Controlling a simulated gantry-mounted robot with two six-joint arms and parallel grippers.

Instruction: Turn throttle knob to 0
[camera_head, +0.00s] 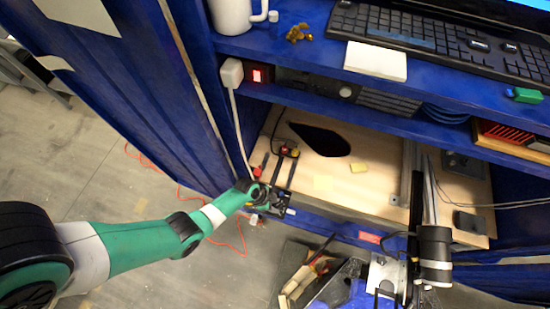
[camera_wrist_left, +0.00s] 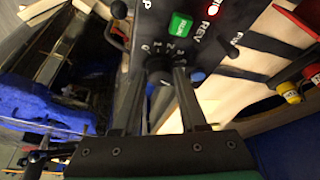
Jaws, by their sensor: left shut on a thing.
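A black control panel (camera_wrist_left: 215,50) fills the upper middle of the left wrist view. It carries a green button (camera_wrist_left: 180,24), a "REV" label and a numbered dial. The throttle knob (camera_wrist_left: 159,78) is dark and sits below the numbers, between the fingers of my left gripper (camera_wrist_left: 160,75), which is shut on it. The fingers partly hide the knob and scale, so I cannot tell its exact setting. In the head view my left gripper (camera_head: 274,198) is at the small black panel near the wooden board's front left edge. My right gripper does not show.
A wooden board (camera_head: 395,165) lies on the lower shelf, with a red and yellow switch (camera_head: 287,150) behind the gripper. A blue shelf (camera_head: 300,95) overhangs it. A vertical post with a black cylinder (camera_head: 435,255) stands right. A red cable (camera_head: 235,225) lies on the floor.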

